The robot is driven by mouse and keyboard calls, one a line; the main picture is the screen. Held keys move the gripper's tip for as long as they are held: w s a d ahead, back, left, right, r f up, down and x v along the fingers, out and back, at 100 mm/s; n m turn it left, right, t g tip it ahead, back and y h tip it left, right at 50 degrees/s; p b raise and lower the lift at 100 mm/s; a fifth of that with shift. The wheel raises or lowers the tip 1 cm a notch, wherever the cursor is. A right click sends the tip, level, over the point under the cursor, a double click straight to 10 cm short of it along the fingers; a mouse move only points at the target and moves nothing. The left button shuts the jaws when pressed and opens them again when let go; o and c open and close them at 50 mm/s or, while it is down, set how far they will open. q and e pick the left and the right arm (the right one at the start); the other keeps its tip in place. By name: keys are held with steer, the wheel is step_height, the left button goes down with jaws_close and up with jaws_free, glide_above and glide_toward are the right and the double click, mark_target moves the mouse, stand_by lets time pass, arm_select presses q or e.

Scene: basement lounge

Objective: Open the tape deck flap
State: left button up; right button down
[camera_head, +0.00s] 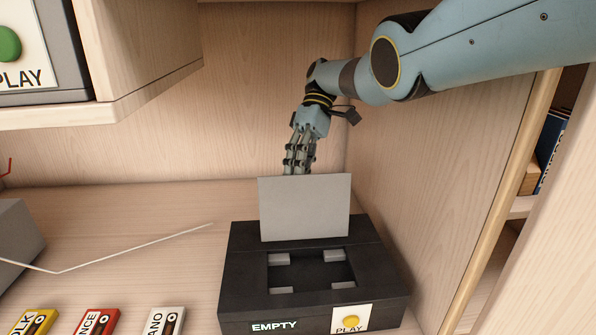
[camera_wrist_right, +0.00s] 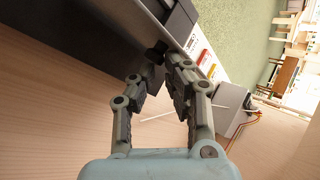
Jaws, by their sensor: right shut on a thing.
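The tape deck (camera_head: 245,291) is a black box on the shelf, with a lit EMPTY sign and a yellow PLAY button (camera_head: 351,321) on its front. Its grey flap (camera_head: 305,208) stands upright at the back of the open bay (camera_head: 311,270), which holds no cassette. My right gripper (camera_head: 298,172) is behind the flap, which hides its fingertips in the head view. In the wrist view, the right gripper (camera_wrist_right: 168,62) is closed on a small dark part at the flap, partly hidden by the fingers. My left gripper is not in view.
Yellow (camera_head: 35,321), red (camera_head: 95,321) and white (camera_head: 165,321) cassettes lie left of the deck. A thin pale rod (camera_head: 130,248) extends from a grey box (camera_head: 17,240). A wooden side wall (camera_head: 430,190) stands close right. An overhead unit (camera_head: 40,55) hangs upper left.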

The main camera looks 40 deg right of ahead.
mark_target(304, 206)
steer(key=shift+s+d+f+g, duration=0.15)
steer(key=shift+s+f, duration=0.25)
steer(key=shift+f, duration=0.2)
steer(key=shift+s+a+f+g, duration=0.15)
steer(key=shift+s+f, duration=0.2)
steer(key=shift+f, duration=0.25)
steer(key=c, duration=1.2)
jaws_free()
steer(key=shift+d, duration=0.25)
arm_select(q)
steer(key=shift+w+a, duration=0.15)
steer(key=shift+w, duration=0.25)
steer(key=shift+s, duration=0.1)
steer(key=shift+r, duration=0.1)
arm_select(e)
steer(key=shift+w, duration=0.1)
